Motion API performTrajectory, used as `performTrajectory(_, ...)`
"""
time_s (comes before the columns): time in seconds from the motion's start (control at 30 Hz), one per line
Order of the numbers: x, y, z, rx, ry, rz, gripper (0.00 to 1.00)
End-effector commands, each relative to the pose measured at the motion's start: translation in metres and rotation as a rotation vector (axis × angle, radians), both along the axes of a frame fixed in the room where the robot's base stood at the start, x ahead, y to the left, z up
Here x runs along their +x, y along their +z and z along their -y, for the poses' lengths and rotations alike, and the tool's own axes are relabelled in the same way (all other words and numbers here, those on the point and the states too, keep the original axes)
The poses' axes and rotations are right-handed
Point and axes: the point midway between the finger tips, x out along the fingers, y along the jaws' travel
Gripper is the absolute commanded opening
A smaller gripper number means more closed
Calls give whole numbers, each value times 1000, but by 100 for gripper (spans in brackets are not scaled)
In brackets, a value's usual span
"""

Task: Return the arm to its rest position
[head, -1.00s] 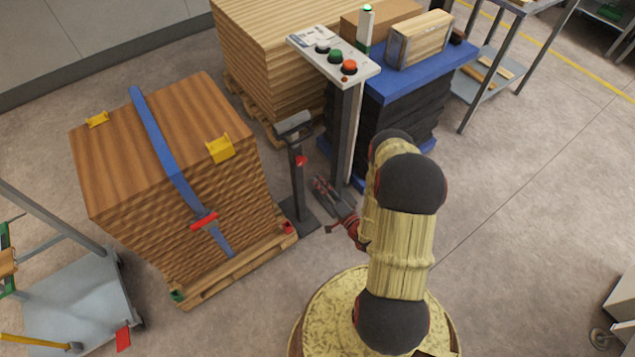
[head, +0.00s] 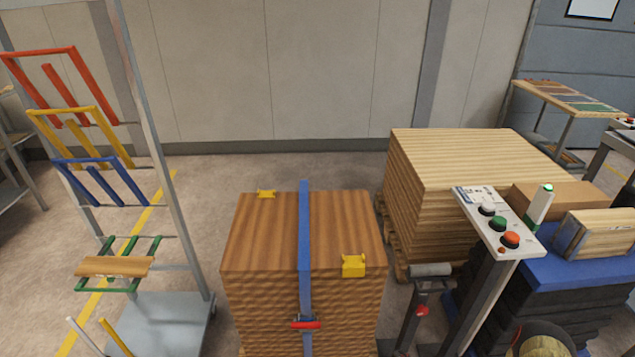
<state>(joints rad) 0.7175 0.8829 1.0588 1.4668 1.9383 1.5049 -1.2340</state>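Only a small part of my arm (head: 541,343) shows in the head view, a dark rounded joint with a yellowish rim at the bottom edge, right of the middle. It is in front of the dark stack under the blue top. My gripper is out of the frame, so its fingers and anything in them are hidden.
A strapped stack of brown boards (head: 262,240) stands in the middle. A rack with coloured arms (head: 170,150) is at left. A button panel on a post (head: 485,230), a pale board stack (head: 440,190) and a blue-topped stack (head: 575,271) are at right. Floor between rack and strapped stack is clear.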

Motion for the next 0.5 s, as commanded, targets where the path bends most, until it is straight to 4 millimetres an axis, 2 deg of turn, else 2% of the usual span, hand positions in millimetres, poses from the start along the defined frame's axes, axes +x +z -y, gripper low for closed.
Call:
performTrajectory(0.1,-13,38,-34,115,212,-108,53)
performTrajectory(0.23,-38,87,-66,148,470,-251,53)
performTrajectory(0.33,-62,123,-80,101,645,-359,53)
performTrajectory(0.5,-101,174,-84,-77,867,-512,53)
